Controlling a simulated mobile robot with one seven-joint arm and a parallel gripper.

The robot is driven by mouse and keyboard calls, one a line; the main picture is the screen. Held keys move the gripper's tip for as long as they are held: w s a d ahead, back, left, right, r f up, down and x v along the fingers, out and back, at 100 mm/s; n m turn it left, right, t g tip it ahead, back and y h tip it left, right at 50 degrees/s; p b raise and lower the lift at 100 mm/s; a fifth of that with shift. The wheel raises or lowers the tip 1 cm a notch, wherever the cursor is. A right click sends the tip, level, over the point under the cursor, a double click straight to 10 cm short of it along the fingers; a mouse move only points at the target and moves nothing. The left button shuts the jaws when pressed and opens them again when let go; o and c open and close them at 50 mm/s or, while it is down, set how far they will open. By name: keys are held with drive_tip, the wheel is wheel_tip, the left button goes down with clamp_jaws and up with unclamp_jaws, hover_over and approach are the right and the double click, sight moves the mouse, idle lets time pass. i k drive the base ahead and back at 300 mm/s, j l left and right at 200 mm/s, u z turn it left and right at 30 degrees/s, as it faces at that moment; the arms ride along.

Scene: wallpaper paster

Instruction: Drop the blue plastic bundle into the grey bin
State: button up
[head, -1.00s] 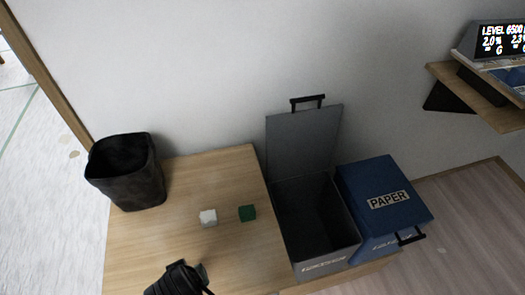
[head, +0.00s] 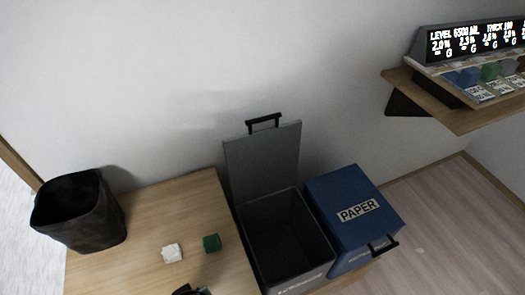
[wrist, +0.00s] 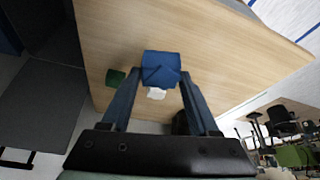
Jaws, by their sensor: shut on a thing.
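The blue plastic bundle (wrist: 160,66) is between my fingertips in the wrist view. My gripper (wrist: 160,78) is shut on it, above the wooden table. In the head view only a dark tip of my gripper (head: 190,290) shows at the bottom edge, and the bundle is hidden there. The grey bin (head: 284,240) stands right of the table with its lid (head: 264,160) raised against the wall. Its dark inside looks empty. My gripper is left of and nearer than the bin, not over it. The grey lid also shows at the left of the wrist view (wrist: 40,115).
A white bundle (head: 172,253) and a green bundle (head: 212,243) lie on the table (head: 190,205). A black bin (head: 80,215) stands at left. A closed blue PAPER bin (head: 354,210) adjoins the grey bin. A wall shelf (head: 470,118) holds a display and coloured blocks.

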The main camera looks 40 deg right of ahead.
sight(283, 261)
drive_tip(key=k+z, duration=0.25)
drive_tip(key=z, duration=0.25)
drive_tip(key=k+z, duration=0.25)
drive_tip(key=z, duration=0.2)
drive_tip(key=i+j+z, duration=0.1)
drive_tip(key=i, duration=0.95)
